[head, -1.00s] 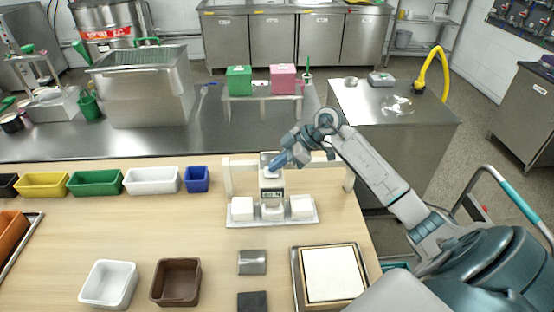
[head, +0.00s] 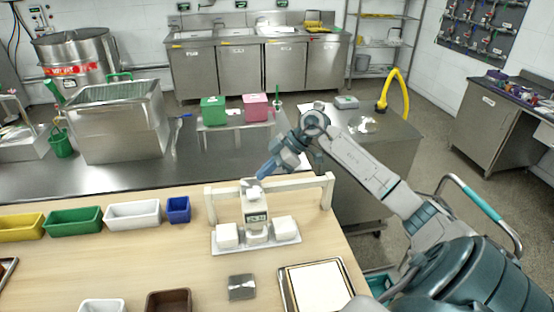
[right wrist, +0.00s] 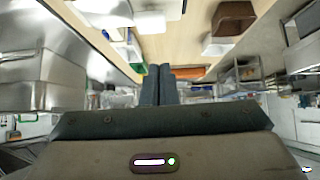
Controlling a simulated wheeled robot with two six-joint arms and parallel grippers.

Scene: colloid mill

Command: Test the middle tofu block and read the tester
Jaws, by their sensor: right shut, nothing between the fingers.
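Three white tofu blocks stand in a row on a metal tray (head: 285,241): the left block (head: 227,236), the middle block (head: 256,238) and the right block (head: 284,227). The white tester (head: 255,203) stands over the middle block, under the crossbar of a pale frame (head: 308,184). Its small display (head: 256,218) faces me; I cannot read its digits clearly. My right gripper (head: 262,175) is shut and empty at the tester's top, pointing down and left; contact is unclear. Its closed fingers show in the right wrist view (right wrist: 157,82). My left gripper is out of view.
Yellow, green, white and blue bins (head: 178,209) line the table's back left. A metal block (head: 242,287) and a framed white slab (head: 319,287) lie in front. Behind, a green box (head: 213,110) and a pink box (head: 256,107) stand on a small stand.

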